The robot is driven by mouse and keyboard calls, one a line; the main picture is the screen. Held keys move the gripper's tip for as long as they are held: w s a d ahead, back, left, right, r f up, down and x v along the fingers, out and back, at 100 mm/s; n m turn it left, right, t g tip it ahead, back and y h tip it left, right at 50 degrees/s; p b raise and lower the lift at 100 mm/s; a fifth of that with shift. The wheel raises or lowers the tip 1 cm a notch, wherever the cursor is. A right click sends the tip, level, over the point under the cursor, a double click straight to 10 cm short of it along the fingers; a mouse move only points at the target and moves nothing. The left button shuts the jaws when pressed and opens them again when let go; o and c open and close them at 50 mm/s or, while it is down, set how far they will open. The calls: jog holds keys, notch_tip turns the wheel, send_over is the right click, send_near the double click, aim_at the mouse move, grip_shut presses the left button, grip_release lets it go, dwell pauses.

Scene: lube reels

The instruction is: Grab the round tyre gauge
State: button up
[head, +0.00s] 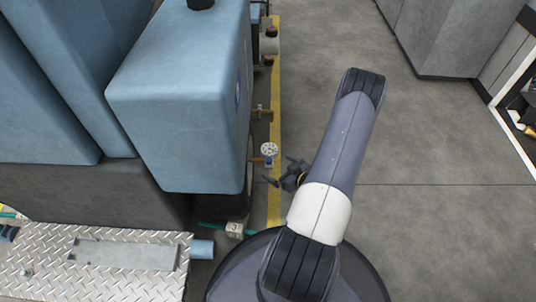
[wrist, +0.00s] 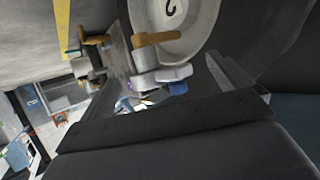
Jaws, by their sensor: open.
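A small round gauge (head: 269,149) with a white dial shows in the head view. It sits at the right side of the blue cabinet, by a brass fitting and a small blue part. My gripper (head: 284,171) is open and just to the lower right of it, with its dark fingers spread. The two look apart, and nothing shows between the fingers. In the wrist view, a large pale round face (wrist: 180,18) with a dark curved mark is cut off by the top edge. I cannot tell whether it is the gauge. A brass lever (wrist: 155,38) and a blue-ended part (wrist: 178,87) show below it.
The blue cabinet (head: 175,110) stands close on the left, with more fittings (head: 262,113) along its side. A white numbered block (head: 234,229) is below. A yellow floor line (head: 276,90) runs past. The grey floor (head: 440,160) to the right is clear.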

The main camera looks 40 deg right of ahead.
aim_at(269, 149)
jog(key=b+x, duration=0.2)
jog(key=x, duration=0.4)
jog(key=shift+w, duration=0.35)
jog(key=shift+r, duration=0.1)
jog(key=c, duration=1.3)
